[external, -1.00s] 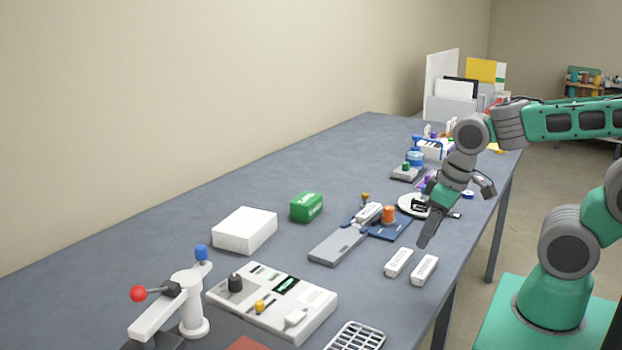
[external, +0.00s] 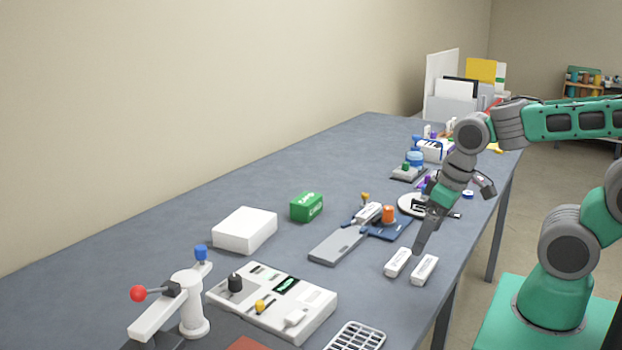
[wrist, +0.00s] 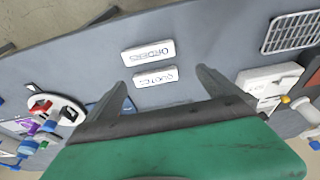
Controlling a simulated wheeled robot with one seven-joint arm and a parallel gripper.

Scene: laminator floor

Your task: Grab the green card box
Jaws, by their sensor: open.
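The green card box (external: 306,207) stands on the grey table, near the wall side, just right of a white box. It has white lettering on its front. My gripper (external: 417,250) is over the front part of the table, well to the right of the green box, pointing down beside two small white blocks. In the wrist view my gripper (wrist: 160,82) is open with nothing between its dark fingers. The green box is not seen in the wrist view.
White labelled blocks (external: 398,262) (wrist: 148,53) lie below my gripper. A grey slab (external: 337,246), blue pad (external: 390,229) and white box (external: 245,230) stand around. A white control panel (external: 272,298) and lever stand (external: 192,307) are nearer the camera. Table behind the green box is clear.

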